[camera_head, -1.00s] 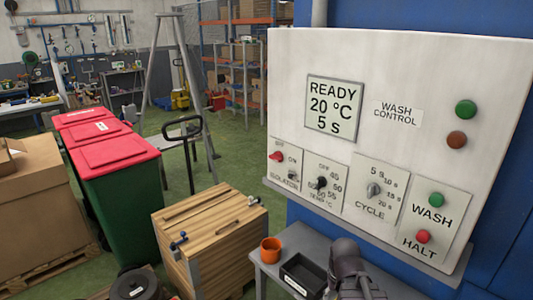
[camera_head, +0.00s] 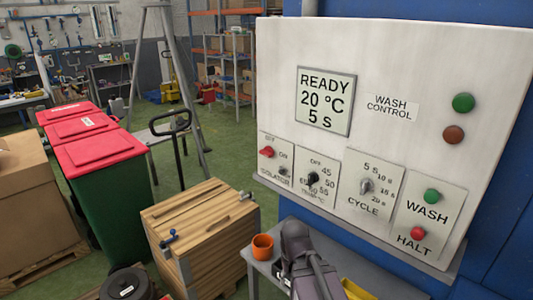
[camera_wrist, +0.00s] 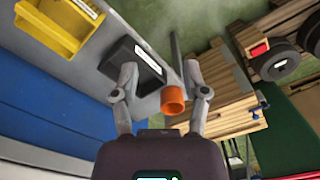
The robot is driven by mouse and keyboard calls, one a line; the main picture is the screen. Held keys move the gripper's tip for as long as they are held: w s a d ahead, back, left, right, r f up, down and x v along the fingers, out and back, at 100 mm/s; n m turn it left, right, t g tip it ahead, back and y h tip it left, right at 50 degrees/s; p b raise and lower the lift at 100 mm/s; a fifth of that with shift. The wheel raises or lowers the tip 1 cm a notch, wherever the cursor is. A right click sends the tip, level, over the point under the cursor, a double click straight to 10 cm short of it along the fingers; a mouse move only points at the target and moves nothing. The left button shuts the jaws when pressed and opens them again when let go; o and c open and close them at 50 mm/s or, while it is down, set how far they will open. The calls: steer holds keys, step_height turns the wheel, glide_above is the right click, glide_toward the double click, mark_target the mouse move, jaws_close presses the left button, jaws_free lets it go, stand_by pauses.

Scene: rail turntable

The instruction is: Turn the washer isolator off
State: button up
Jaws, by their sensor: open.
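The white wash control panel (camera_head: 420,60) faces me on the right in the head view. The isolator (camera_head: 266,152) is at its lower left, with a red knob between the OFF and ON marks; a small dark part sits below it. I cannot tell exactly where the knob points. The display (camera_head: 325,101) reads READY, 20 °C, 5 s. In the wrist view my gripper (camera_wrist: 160,78) is open and empty, pointing down over the bench, away from the knob. In the head view, my arm stands below the panel; its fingertips cannot be made out.
The panel also holds a temperature dial (camera_head: 313,179), cycle dial (camera_head: 366,186), green wash button (camera_head: 431,196) and red halt button (camera_head: 418,233). An orange cup (camera_head: 262,247), black tray (camera_wrist: 137,60) and yellow bin (camera_wrist: 60,22) are on the bench. A wooden crate (camera_head: 200,235) stands left.

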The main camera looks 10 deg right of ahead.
steer(key=o, duration=0.3)
steer(key=shift+w, duration=0.1)
steer(key=shift+o, duration=0.7)
steer(key=shift+w, duration=0.2)
steer(key=m+t+h+p, duration=0.1)
steer(key=m+t+h, duration=1)
steer(key=h, duration=0.3)
glide_toward(263, 153)
steer(key=v, duration=0.2)
steer(key=shift+s+a, duration=0.15)
steer(key=shift+a, duration=0.2)
steer(key=shift+d+h, duration=0.1)
steer(key=shift+h, duration=0.2)
steer(key=x, duration=1.3)
steer(key=shift+d+f, duration=0.2)
steer(key=shift+d, duration=0.15)
